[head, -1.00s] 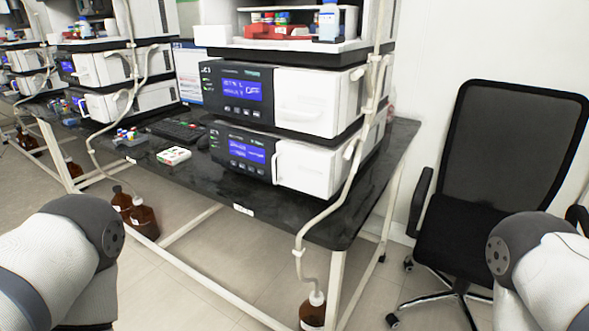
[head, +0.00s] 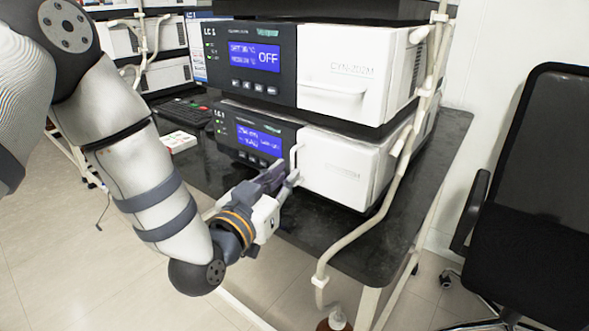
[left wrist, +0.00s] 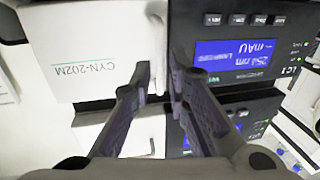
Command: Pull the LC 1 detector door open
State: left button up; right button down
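The LC 1 detector is the lower unit of the stack, with a dark panel and blue screen (head: 258,141). Its white door (head: 345,168) looks shut and carries an upright white handle (head: 294,158) at its left edge. My left gripper (head: 282,172) is at the handle, in front of the panel's right end. In the left wrist view, which is upside down, the door (left wrist: 95,50) is at upper left and the screen (left wrist: 240,52) at right. The two fingers (left wrist: 160,62) are apart, with the handle between them; contact cannot be told. My right gripper is out of view.
Another LC 1 unit (head: 345,82) with an OFF screen sits directly above. A pale tube (head: 372,222) runs down past the stack's right side. The black bench (head: 300,232) has clear room before the door. A chair (head: 530,180) stands at right.

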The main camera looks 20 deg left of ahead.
aim_at(292, 169)
pick_arm(q)
jog(key=shift+w+d, duration=0.15)
jog(key=shift+w, duration=0.8)
jog(key=shift+w+d, duration=0.15)
jog(key=shift+w, duration=0.8)
jog(key=shift+f, duration=0.1)
grip_shut()
